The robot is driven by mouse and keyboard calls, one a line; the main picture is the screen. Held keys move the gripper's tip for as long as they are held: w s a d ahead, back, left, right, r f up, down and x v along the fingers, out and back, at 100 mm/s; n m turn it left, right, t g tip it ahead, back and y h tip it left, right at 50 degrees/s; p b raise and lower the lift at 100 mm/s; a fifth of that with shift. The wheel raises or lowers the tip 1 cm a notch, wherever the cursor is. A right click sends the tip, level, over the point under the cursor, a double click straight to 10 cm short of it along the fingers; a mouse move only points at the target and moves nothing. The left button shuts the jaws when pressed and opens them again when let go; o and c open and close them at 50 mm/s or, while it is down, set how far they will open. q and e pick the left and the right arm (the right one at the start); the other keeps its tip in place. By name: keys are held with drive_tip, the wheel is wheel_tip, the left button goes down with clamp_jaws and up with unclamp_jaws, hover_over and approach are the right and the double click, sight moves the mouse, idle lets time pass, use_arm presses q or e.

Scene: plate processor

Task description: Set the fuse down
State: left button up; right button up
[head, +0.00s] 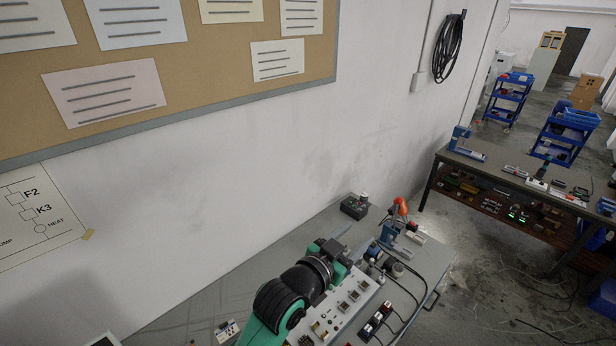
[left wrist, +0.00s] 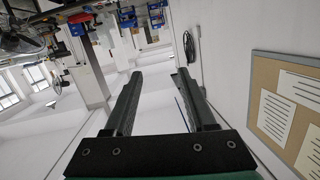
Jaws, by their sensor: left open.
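My left gripper (head: 341,236) is over the back part of the workbench (head: 420,262), near the wall. In the left wrist view its two dark fingers (left wrist: 160,76) stand wide apart with nothing between them. A pale panel (head: 335,322) with several small brass-coloured fittings lies on the bench beside and below my left arm. I cannot make out a fuse for certain; any on the panel is too small to tell or hidden by my arm. My right gripper is in neither view.
A dark box (head: 355,207) stands on the bench against the wall. A blue tool (head: 389,232), an orange-topped item (head: 401,206) and red-and-black blocks (head: 377,318) with cables crowd the right side. A second bench (head: 520,168) stands farther right. The wall is close behind.

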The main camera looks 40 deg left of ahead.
use_arm(q)
drive_tip(key=s+d+r+t, duration=0.1)
drive_tip(key=s+r+t, duration=0.2)
drive_tip(key=r, duration=0.7)
drive_tip(key=s+d+r+t, duration=0.2)
drive_tip(key=r+t, duration=0.1)
drive_tip(key=r, duration=0.8)
drive_tip(key=s+d+r+t+h, duration=0.1)
drive_tip(key=s+r+t, duration=0.4)
drive_tip(key=s+r, duration=1)
drive_tip(key=shift+d+r+h, duration=0.25)
drive_tip(key=shift+r+h, duration=0.35)
